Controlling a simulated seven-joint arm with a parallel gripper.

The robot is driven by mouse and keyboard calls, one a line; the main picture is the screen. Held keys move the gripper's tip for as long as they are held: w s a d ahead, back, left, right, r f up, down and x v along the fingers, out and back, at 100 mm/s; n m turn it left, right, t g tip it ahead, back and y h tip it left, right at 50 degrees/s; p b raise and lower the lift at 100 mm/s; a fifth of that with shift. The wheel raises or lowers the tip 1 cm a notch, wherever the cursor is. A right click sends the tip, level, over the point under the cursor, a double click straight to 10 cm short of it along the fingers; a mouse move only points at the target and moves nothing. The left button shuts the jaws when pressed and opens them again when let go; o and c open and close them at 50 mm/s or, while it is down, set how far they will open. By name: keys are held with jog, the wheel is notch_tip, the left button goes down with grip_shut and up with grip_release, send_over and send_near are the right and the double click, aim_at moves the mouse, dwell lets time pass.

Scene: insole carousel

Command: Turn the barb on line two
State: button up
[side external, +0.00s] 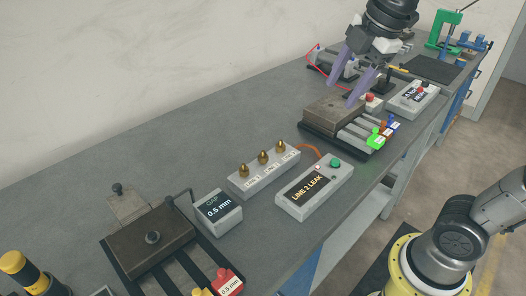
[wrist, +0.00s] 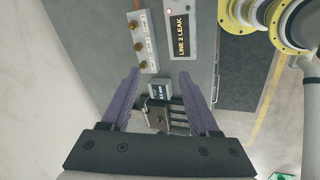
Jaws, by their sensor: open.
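Three brass barbs stand upright in a row on a light grey manifold block (side external: 240,186), with line labels on its front. The middle barb (side external: 263,157) is line two's; it also shows in the wrist view (wrist: 138,46). A box beside the block has a display (side external: 308,189) reading "LINE 2 LEAK", and a green button; the display also shows in the wrist view (wrist: 181,38). My gripper (side external: 339,97) has two purple fingers spread apart with nothing between them. In the side view it appears over a brown-topped fixture, away to the right and back from the barbs.
The brown-topped fixture (side external: 335,112) has coloured tags at its front. A small grey box (side external: 219,212) reading 0.5 mm and another plate fixture (side external: 150,243) stand at the near left. An orange hose (side external: 308,149) runs behind the display box. Bare grey bench lies behind the block.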

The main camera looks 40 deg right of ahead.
jog(key=w+n+g, duration=0.1)
jog(key=w+n, duration=0.2)
jog(key=w, duration=0.4)
jog(key=n+g, duration=0.3)
send_over(263, 151)
notch_tip(263, 151, down, 12)
notch_tip(263, 151, down, 13)
jog(key=shift+f, duration=0.15)
grip_shut()
